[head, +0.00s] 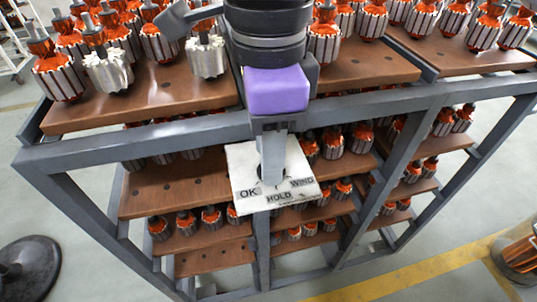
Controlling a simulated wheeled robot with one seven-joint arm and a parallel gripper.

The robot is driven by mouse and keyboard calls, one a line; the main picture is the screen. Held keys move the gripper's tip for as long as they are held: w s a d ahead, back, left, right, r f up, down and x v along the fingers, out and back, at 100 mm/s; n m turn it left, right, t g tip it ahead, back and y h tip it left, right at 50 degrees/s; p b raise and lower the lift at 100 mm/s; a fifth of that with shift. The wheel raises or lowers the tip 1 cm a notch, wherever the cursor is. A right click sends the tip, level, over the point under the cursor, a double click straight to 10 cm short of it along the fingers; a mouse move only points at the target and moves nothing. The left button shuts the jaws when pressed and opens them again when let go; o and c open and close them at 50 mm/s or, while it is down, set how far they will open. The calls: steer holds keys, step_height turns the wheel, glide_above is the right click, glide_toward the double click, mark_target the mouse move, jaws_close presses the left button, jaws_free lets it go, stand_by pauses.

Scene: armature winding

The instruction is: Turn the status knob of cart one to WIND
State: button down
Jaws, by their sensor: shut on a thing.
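The status plate (245,200) is a white tilted panel on the front of the cart (130,142). It reads OK at left, HOLD at the bottom middle and WIND at right. My gripper (271,176) comes down from above, its grey fingers over the middle of the plate. It is shut on the status knob, which the fingers hide almost wholly. A small dark mark (277,188) shows just above the word HOLD; I cannot tell for sure where the knob points.
The cart's brown shelves hold several orange and silver armatures (60,78), some close beside my arm at the top. Grey frame bars run around the plate. A dark round base (28,268) stands on the floor at lower left. A copper-coloured spool (520,255) is at lower right.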

steer(key=n+b, duration=0.1)
steer(key=n, duration=0.5)
steer(key=shift+s+n, duration=0.1)
steer(key=shift+n, duration=0.2)
steer(key=n+b, duration=0.1)
steer(key=n, duration=0.5)
steer(key=shift+d, duration=0.1)
steer(key=shift+n, duration=0.3)
steer(key=c, duration=0.9)
jaws_free()
step_height(320, 180, up, 8)
steer(key=shift+f, duration=0.1)
